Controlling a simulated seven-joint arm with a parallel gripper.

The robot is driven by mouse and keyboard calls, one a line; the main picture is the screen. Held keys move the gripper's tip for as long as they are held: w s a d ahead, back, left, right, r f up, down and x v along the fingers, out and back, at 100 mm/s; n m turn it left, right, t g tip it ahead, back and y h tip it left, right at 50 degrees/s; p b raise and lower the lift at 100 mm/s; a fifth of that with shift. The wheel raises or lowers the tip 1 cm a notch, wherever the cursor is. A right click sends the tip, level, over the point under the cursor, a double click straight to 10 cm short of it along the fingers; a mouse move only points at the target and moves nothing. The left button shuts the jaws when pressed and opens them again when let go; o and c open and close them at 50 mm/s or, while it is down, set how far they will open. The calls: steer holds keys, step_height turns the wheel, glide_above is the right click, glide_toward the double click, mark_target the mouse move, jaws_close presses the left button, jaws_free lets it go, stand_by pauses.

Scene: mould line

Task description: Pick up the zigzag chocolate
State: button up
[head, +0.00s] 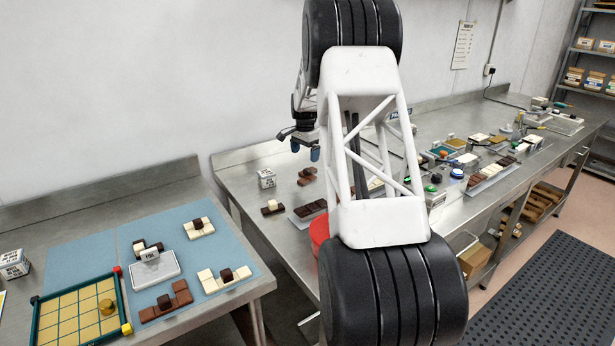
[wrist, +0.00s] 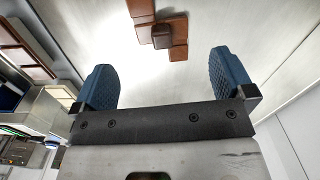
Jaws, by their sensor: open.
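A brown stepped chocolate with a darker block on it, whose outline fits a zigzag, lies on the steel bench in the head view (head: 307,176). It also shows at the top middle of the wrist view (wrist: 178,27), partly cut off by the frame's edge. My gripper (head: 305,150) is above it in the head view, with blue fingertips apart and nothing between them. In the wrist view my gripper (wrist: 172,82) is open, and the chocolate is beyond the fingertips, roughly in line with the gap and not touched.
A dark bar with a pale block (head: 272,208) and a tray of dark chocolate (head: 294,219) lie nearby. A printed white cube (head: 266,178) stands left of the chocolate. My white arm link hides the bench middle. The left table holds several chocolates on a blue mat (head: 85,256).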

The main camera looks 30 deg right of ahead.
mark_target(308, 169)
steer(key=shift+w+d+f, duration=0.3)
steer(key=shift+d+f, duration=0.25)
steer(key=shift+d, duration=0.15)
steer(key=shift+f, duration=0.1)
steer(key=shift+f, duration=1.2)
steer(key=shift+f, duration=0.1)
steer(key=shift+s+f, duration=0.15)
steer(key=shift+f, duration=2.35)
steer(key=shift+c, duration=0.5)
